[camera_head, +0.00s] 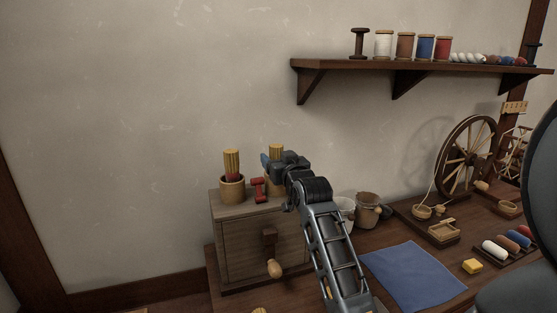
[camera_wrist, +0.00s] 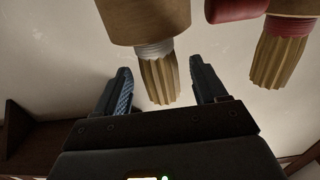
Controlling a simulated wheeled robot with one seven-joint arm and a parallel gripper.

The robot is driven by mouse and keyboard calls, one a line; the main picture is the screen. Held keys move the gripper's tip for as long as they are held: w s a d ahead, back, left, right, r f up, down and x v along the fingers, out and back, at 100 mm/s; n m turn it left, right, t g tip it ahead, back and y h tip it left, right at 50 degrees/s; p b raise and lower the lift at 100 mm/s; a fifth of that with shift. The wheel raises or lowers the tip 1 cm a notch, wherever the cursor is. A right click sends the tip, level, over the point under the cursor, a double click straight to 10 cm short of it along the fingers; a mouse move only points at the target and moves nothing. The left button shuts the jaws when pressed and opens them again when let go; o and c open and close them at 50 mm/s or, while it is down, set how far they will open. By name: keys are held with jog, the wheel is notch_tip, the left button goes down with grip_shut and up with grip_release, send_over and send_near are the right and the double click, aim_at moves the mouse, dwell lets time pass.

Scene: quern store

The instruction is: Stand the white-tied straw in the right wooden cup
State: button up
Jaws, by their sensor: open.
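The white-tied straw (camera_wrist: 160,78) stands in the right wooden cup (camera_wrist: 145,18), which shows in the upside-down wrist view. Its white tie (camera_wrist: 154,50) sits at the cup's mouth. In the head view the straw's top (camera_head: 276,149) shows behind my gripper (camera_head: 268,161), which hides most of the bundle and cup. My gripper is open, with one finger (camera_wrist: 122,88) on each side of the straw, and gaps show between straw and fingers. The left wooden cup (camera_head: 231,189) holds a red-tied straw bundle (camera_head: 231,161) upright.
Both cups stand on a wooden chest (camera_head: 232,235). A red spool-like piece (camera_head: 258,190) sits between them. To the right are a pale cup (camera_head: 346,207), a bucket (camera_head: 367,210) and a blue cloth (camera_head: 413,275). A shelf of spools (camera_head: 420,69) hangs above.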

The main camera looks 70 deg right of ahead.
jog(key=v, duration=0.7)
jog(key=shift+s+a+b, duration=0.25)
jog(key=shift+s+b, duration=0.05)
jog(key=shift+b, duration=0.15)
dwell(0.5)
jog(key=s+a+f+n+t+y, duration=0.15)
jog(key=a+f, duration=0.25)
jog(key=a, duration=0.5)
jog(key=s+a+f+n+t+y, duration=0.1)
jog(key=a+f+n+y, duration=0.15)
jog(key=a+f, duration=0.45)
jog(key=s+a+f+n+t+y, duration=0.1)
jog(key=a+f+y, duration=0.1)
jog(key=a, duration=0.9)
jog(key=s+a+n+y, duration=0.5)
jog(key=s+a+y, duration=0.2)
jog(key=s+a, duration=0.8)
jog(key=s+r, duration=0.1)
jog(key=s, duration=0.2)
jog(key=shift+a+y, duration=0.25)
jog(key=shift+y, duration=0.15)
jog(key=shift+c, duration=0.4)
